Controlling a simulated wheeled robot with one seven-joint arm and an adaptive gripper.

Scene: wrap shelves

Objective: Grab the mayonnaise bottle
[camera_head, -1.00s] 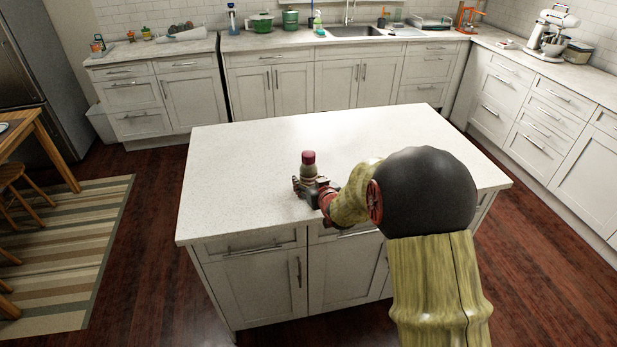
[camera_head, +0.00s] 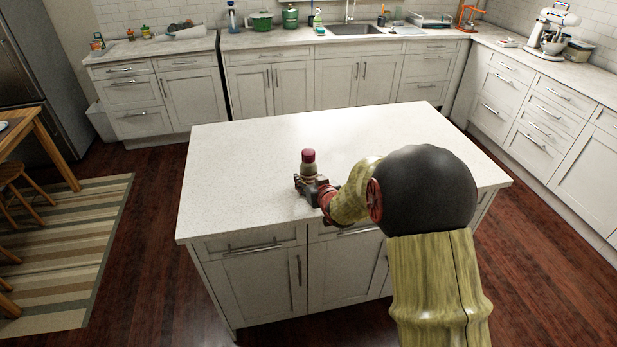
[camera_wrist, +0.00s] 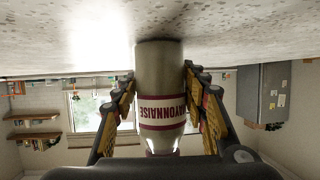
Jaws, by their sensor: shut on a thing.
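The mayonnaise bottle (camera_head: 309,166) stands upright on the white kitchen island (camera_head: 235,175), near its front edge. It has a dark red cap and a pale body. In the wrist view the picture is upside down, and the bottle (camera_wrist: 160,75) shows its "MAYONNAISE" label between the two fingers. My gripper (camera_head: 309,184) is shut on the bottle from the front right, with a finger on each side. The bottle's base appears to rest on the countertop. The lower part of the bottle is partly hidden by the fingers in the head view.
The rest of the island top is clear. A counter with a sink (camera_head: 355,30), a green pot (camera_head: 261,21) and a stand mixer (camera_head: 552,30) lies behind and to the right. A wooden table (camera_head: 35,140) stands at the left.

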